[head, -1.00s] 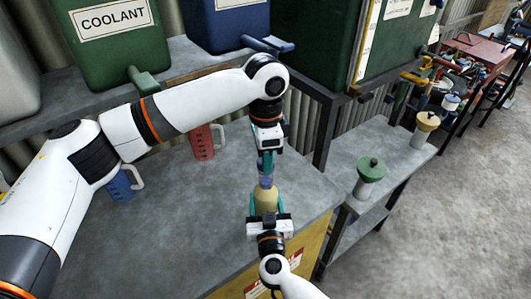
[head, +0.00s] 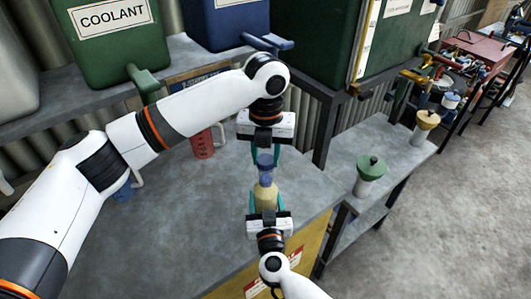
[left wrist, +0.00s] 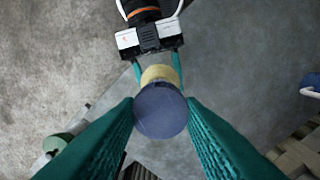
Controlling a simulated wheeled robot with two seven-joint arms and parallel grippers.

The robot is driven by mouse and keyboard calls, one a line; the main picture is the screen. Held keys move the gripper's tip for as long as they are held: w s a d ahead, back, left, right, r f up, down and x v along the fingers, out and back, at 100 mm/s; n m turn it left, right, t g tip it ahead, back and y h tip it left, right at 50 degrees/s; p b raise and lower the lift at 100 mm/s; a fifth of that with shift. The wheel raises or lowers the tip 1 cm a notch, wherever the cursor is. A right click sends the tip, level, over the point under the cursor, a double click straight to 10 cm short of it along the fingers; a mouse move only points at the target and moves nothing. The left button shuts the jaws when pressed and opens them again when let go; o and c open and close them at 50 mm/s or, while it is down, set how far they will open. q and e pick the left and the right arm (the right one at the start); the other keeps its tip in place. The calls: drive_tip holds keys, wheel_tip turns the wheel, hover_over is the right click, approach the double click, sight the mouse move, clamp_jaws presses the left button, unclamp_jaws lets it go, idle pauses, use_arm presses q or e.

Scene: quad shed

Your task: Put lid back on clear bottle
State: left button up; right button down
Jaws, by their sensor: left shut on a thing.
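The clear bottle (head: 266,196), with a yellowish body, stands roughly upright between the teal fingers of my right gripper (head: 267,204). The blue lid (head: 265,160) is between the fingers of my left gripper (head: 265,157), directly above the bottle's top. In the left wrist view the lid (left wrist: 160,111) is a round blue disc held between both fingers. The bottle (left wrist: 160,74) shows partly behind it, with my right gripper (left wrist: 155,62) beyond. The lid hides the bottle's mouth, and I cannot tell whether it is seated.
A red jug (head: 203,144) and a blue jug (head: 123,192), partly hidden by my left arm, stand on the grey bench (head: 190,235). A green-topped container (head: 371,173) and a yellowish funnel-like one (head: 425,125) stand on the lower right shelf. The bench front is clear.

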use_arm(q)
drive_tip(key=m, duration=0.4)
drive_tip(key=shift+m, duration=0.4)
drive_tip(key=m, duration=0.4)
drive_tip(key=o, duration=1)
drive_tip(key=shift+c, duration=0.2)
drive_tip(key=shift+r, duration=2.3)
drive_tip(key=shift+c, duration=0.5)
